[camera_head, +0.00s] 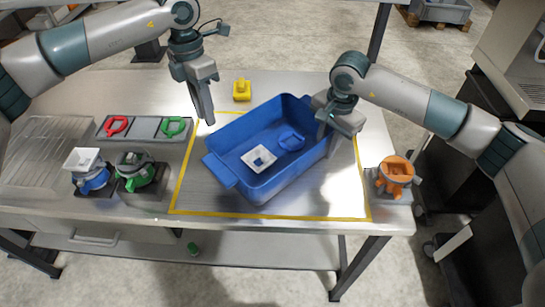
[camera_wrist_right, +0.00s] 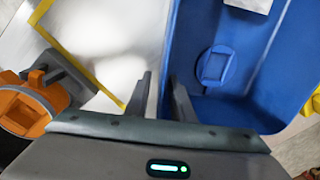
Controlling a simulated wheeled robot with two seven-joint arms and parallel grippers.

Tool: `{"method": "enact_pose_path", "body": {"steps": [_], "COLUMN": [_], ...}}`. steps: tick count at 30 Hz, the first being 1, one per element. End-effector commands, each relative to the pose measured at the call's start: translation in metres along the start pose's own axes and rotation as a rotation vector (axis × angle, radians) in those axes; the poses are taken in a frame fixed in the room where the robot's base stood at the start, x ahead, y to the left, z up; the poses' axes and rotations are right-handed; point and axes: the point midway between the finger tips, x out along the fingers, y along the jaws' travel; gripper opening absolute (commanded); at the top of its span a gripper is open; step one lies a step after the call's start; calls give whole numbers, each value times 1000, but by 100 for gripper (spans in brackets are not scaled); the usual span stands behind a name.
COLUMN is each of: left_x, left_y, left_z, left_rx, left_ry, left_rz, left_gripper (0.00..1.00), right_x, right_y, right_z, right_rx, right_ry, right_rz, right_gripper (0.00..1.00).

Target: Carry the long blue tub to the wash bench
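The long blue tub (camera_head: 285,183) stands on the metal table inside a yellow outline, set at a slant. A white square-topped piece (camera_head: 249,157) and a blue round piece (camera_head: 292,141) lie in it. My right gripper (camera_head: 329,138) is at the tub's right end. In the right wrist view (camera_wrist_right: 160,78) its fingers are apart, one outside the tub and one over its inside, with a gap beside the wall. My left gripper (camera_head: 206,120) points down beyond the tub's left end, apart from it; its finger gap is unclear. I cannot tell which surface is the wash bench.
An orange piece (camera_head: 395,175) sits on a holder at the table's right edge. A yellow piece (camera_head: 242,91) stands behind the tub. At left are a tray with red and green rings (camera_head: 145,128), a white-topped blue dispenser (camera_head: 88,173) and a green one (camera_head: 136,171).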

Motion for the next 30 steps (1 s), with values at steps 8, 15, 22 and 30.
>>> {"method": "enact_pose_path", "body": {"steps": [8,15,22,30], "left_x": [0,0,0,0], "left_y": [0,0,0,0], "left_z": [0,0,0,0], "left_rx": [0,0,0,0], "left_ry": [0,0,0,0], "left_rz": [0,0,-1,-1], "left_gripper": [22,22,22,22], "right_x": [0,-6,-33,-81], "right_y": [0,0,0,-1], "right_z": [0,0,-1,-1], "right_rx": [0,0,0,0], "right_ry": [0,0,1,2], "right_rz": [0,-1,-2,-3], "right_gripper": [22,22,22,22]}}
